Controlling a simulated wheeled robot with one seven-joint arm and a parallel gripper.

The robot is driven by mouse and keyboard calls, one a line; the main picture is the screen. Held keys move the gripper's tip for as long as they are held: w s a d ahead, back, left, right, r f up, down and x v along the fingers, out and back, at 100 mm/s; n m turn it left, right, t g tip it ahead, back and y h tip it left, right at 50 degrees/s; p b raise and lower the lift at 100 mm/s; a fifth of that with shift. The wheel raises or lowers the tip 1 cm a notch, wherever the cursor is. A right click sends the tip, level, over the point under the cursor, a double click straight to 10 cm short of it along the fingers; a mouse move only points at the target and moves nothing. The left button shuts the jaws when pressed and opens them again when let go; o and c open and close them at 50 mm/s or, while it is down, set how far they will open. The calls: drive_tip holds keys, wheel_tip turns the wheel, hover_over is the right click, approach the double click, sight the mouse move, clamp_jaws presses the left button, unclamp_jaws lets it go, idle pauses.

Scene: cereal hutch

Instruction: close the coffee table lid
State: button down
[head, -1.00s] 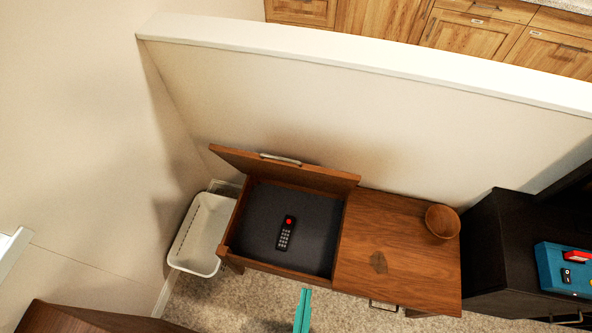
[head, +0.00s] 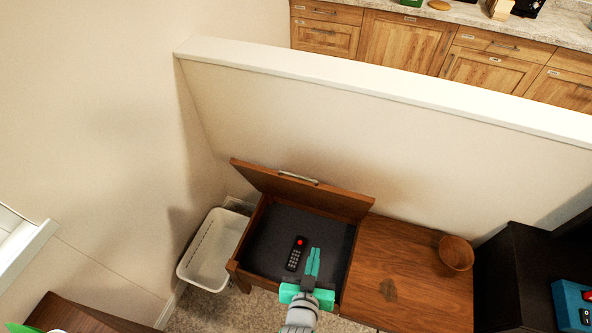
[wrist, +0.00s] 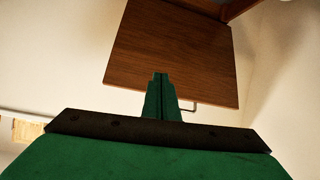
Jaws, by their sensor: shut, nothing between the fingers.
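The wooden coffee table (head: 430,285) stands against the low wall. Its lid (head: 330,196) is raised over the left compartment, with a metal handle (head: 298,178) on its upper edge. The open compartment has a dark lining (head: 290,222), and a black remote (head: 296,254) with a red button lies in it. My gripper (head: 313,262) is teal and shut, with nothing held. In the head view it overlaps the front right of the compartment. In the wrist view the lid (wrist: 170,55) is ahead of my fingers (wrist: 160,90), and part of its handle (wrist: 196,105) shows; contact is not visible.
A white bin (head: 212,252) stands left of the table. A wooden bowl (head: 456,252) sits on the table's fixed right top. A black cabinet (head: 515,270) is at the right. The low wall (head: 380,150) runs close behind the lid.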

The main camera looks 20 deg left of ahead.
drive_tip(key=w+a+r+g, duration=0.1)
drive_tip(key=w+a+r, duration=0.2)
drive_tip(key=w, duration=0.2)
drive_tip(key=w+a+r, duration=0.2)
drive_tip(key=w+r, duration=0.1)
drive_tip(key=w, duration=0.3)
wheel_tip(320, 180, up, 11)
drive_tip(key=m+g+h, duration=0.2)
hover_over(295, 175)
drive_tip(key=s, duration=0.4)
drive_tip(key=x, duration=0.8)
drive_tip(key=shift+w+a+f, duration=0.25)
drive_tip(key=shift+w, duration=0.05)
drive_tip(key=shift+s+f, duration=0.8)
drive_tip(key=shift+f, duration=0.1)
drive_tip(key=shift+s+f, duration=0.35)
drive_tip(key=shift+s, duration=0.25)
drive_tip(key=shift+s+a, duration=0.15)
